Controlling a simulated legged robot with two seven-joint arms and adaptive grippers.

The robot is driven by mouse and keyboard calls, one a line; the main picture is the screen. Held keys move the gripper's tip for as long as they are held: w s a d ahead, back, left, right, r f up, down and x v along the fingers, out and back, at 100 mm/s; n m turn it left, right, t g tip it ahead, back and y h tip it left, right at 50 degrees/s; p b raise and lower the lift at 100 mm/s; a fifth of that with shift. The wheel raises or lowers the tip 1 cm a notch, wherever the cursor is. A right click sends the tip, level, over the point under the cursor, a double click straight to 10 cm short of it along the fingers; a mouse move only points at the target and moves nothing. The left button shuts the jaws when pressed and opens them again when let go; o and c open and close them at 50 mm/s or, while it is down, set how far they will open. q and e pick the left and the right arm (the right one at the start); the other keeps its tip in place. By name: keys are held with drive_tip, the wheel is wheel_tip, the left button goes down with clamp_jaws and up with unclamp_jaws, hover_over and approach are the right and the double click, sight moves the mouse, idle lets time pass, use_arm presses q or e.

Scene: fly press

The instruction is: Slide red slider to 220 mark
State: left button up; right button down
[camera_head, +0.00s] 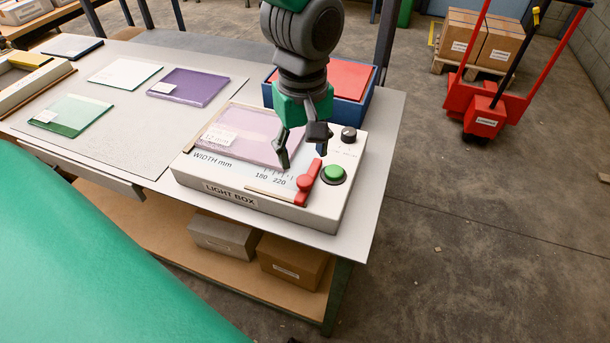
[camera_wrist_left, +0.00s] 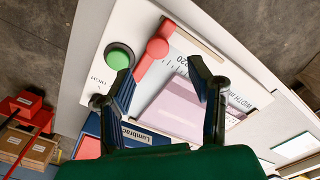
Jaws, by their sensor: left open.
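The red slider (camera_head: 307,184) sits on the front right of the white light box (camera_head: 265,203), to the right of the printed 220 of its width scale (camera_head: 274,180). It also shows in the wrist view (camera_wrist_left: 151,54), just beyond the fingertips. My left gripper (camera_head: 303,153) is open and empty, pointing down above the box, close behind the slider. In the wrist view its fingers (camera_wrist_left: 160,72) stand apart. I cannot tell whether a finger touches the slider. The slider's exact reading is too small to tell. My right gripper is not in view.
A green button (camera_head: 334,173) and a black knob (camera_head: 348,134) sit right of the slider. A pinkish glass plate (camera_head: 250,138) lies on the box. A blue bin with a red top (camera_head: 350,78) stands behind. Other glass plates (camera_head: 188,86) lie left on the table.

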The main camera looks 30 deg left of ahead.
sight(305, 179)
use_arm(q)
wheel_tip(305, 179, down, 6)
drive_tip(key=shift+w+d+f+b, duration=0.15)
drive_tip(key=shift+b, duration=0.2)
drive_tip(key=shift+f, duration=0.65)
